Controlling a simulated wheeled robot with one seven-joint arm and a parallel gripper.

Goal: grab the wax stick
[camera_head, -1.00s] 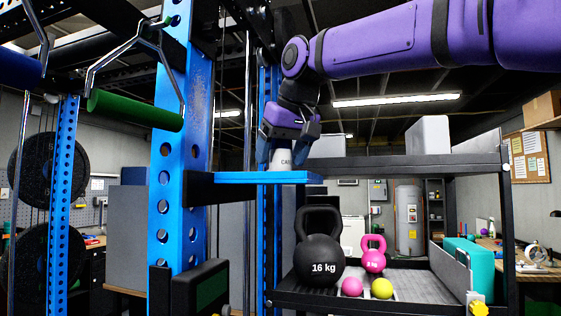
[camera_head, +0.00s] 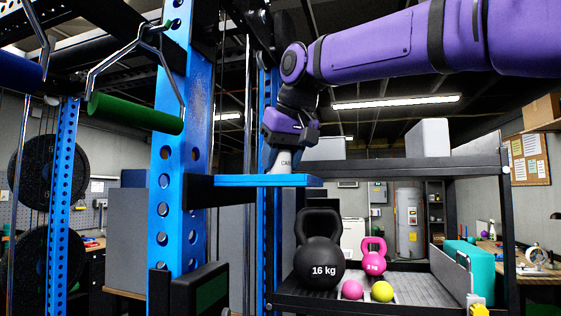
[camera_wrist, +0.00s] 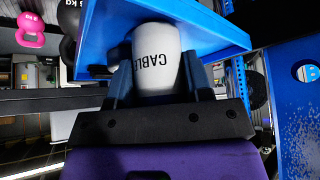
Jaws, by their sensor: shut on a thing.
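The wax stick (camera_head: 285,161) is a white cylinder with dark "CABL…" lettering, at the blue shelf plate (camera_head: 255,181) on the rack. My gripper (camera_head: 287,147) is shut on it from above, and both lean a little. In the wrist view, the wax stick (camera_wrist: 156,52) stands between the two dark fingers of my gripper (camera_wrist: 160,68), with the blue plate (camera_wrist: 222,38) beyond it. The stick's lower end is at the plate's edge line in the head view; I cannot tell whether it touches the plate.
The blue rack upright (camera_head: 181,150) stands close on the left, with a green-grip handle (camera_head: 135,113) hanging nearby. Below right, a black shelf (camera_head: 410,297) holds a black 16 kg kettlebell (camera_head: 319,258), a pink kettlebell (camera_head: 373,261) and small balls. Its upper tier (camera_head: 400,167) is close right.

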